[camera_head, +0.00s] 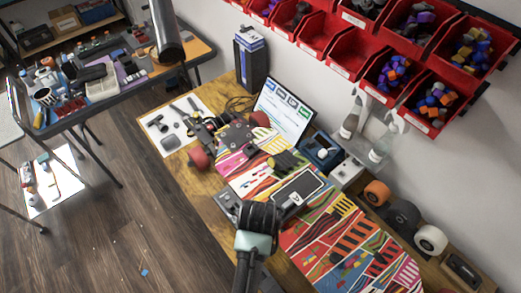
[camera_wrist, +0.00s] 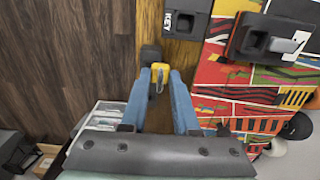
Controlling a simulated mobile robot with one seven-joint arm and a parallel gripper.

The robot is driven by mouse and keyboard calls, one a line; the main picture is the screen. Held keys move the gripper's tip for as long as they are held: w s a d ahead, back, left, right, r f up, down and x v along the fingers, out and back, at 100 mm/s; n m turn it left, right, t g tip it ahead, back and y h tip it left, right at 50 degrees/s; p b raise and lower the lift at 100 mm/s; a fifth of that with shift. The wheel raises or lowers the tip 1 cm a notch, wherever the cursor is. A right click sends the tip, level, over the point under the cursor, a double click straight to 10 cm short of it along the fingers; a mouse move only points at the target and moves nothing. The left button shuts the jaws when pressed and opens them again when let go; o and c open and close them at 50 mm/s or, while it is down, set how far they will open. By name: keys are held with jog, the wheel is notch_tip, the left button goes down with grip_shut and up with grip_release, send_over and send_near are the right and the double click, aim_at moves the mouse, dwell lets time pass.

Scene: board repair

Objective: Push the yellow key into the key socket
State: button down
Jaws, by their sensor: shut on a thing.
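My gripper (camera_wrist: 162,80) has two blue fingers, shut on the yellow key (camera_wrist: 160,72) at their tips. A small dark piece (camera_wrist: 151,55) shows just beyond the key; I cannot tell if it belongs to it. The grey key socket box (camera_wrist: 186,18), marked KEY, lies ahead and slightly right, at the top edge of the wrist view. The key is apart from this box. In the head view my gripper (camera_head: 259,216) is dark and sits over the bench's near edge; the key is not discernible there. A grey box (camera_head: 228,198) beside it looks like the socket box.
A colourful striped board (camera_head: 340,240) covers the right of the wooden bench (camera_head: 185,185). A dark device with a grey lever (camera_wrist: 270,38) lies on it, right of the socket box. Tape rolls (camera_head: 403,215) line the back. Red bins (camera_head: 352,52) hang above. Open floor lies left.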

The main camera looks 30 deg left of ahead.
jog(key=shift+w+a+b, duration=0.85)
jog(key=shift+w+a, duration=1.25)
jog(key=shift+w, duration=0.15)
jog(key=shift+w+a, duration=0.2)
jog(key=shift+r+p, duration=0.15)
jog(key=shift+p, duration=0.25)
jog(key=shift+f+b, duration=0.3)
jog(key=shift+f, duration=1.5)
dwell(1.8)
jog(key=shift+c, duration=1.5)
grip_release()
jog(key=shift+r+p, duration=0.5)
jog(key=shift+p, duration=0.05)
